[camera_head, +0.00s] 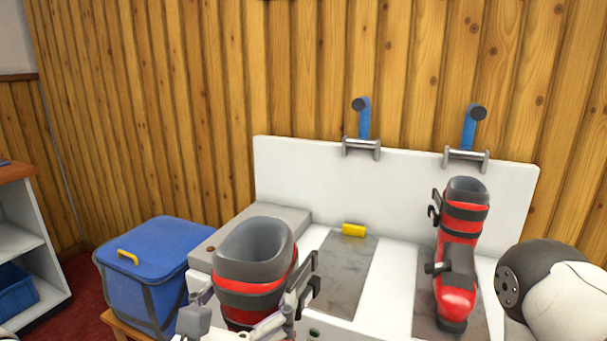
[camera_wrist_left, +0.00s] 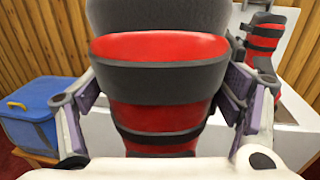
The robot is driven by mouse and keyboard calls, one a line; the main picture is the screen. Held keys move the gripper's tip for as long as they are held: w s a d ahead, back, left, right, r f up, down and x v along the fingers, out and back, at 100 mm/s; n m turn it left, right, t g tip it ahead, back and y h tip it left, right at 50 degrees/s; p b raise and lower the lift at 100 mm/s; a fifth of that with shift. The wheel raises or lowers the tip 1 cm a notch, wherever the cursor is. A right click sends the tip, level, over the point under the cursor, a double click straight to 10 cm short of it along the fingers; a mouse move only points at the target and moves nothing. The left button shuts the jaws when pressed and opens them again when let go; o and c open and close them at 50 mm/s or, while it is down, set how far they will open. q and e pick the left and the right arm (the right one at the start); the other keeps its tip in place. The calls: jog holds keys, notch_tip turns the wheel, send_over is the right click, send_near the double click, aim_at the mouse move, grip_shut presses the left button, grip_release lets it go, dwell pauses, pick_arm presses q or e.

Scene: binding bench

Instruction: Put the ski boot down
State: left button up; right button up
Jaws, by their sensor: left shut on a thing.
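A red and black ski boot (camera_head: 253,262) with a grey upper cuff is upright at the front left of the white binding bench (camera_head: 395,255). My left gripper (camera_head: 250,318) is shut on it; in the left wrist view the fingers lie on both sides of the boot (camera_wrist_left: 165,85). Its lower part is out of view, so I cannot tell whether the sole touches anything. A second red boot (camera_head: 458,245) stands on the right grey strip (camera_head: 425,300) of the bench; it shows behind in the left wrist view (camera_wrist_left: 265,45). My right gripper is not in view.
The left grey strip (camera_head: 345,275) is bare except for a yellow block (camera_head: 354,230) at its back end. A grey box (camera_head: 280,215) is at the bench's left. Blue levers (camera_head: 364,120) stand above the back panel. A blue lidded bin (camera_head: 150,280) stands left.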

pick_arm(q)
jog(key=s+a+f+y, duration=0.1)
jog(key=a+f, duration=0.1)
jog(key=s+a+f+n, duration=0.1)
jog(key=f, duration=0.1)
jog(key=s+a+f+y, duration=0.1)
jog(key=a+f, duration=0.1)
jog(key=shift+s+a+n+t+y, duration=0.1)
jog(key=shift+a+n+t+y, duration=0.2)
jog(key=shift+a, duration=0.05)
jog(key=s+a+f+n+y, duration=0.1)
jog(key=s+a+f, duration=0.3)
jog(key=s, duration=0.1)
jog(key=shift+a+y, duration=0.35)
jog(key=shift+y, duration=0.05)
jog(key=shift+w, duration=0.1)
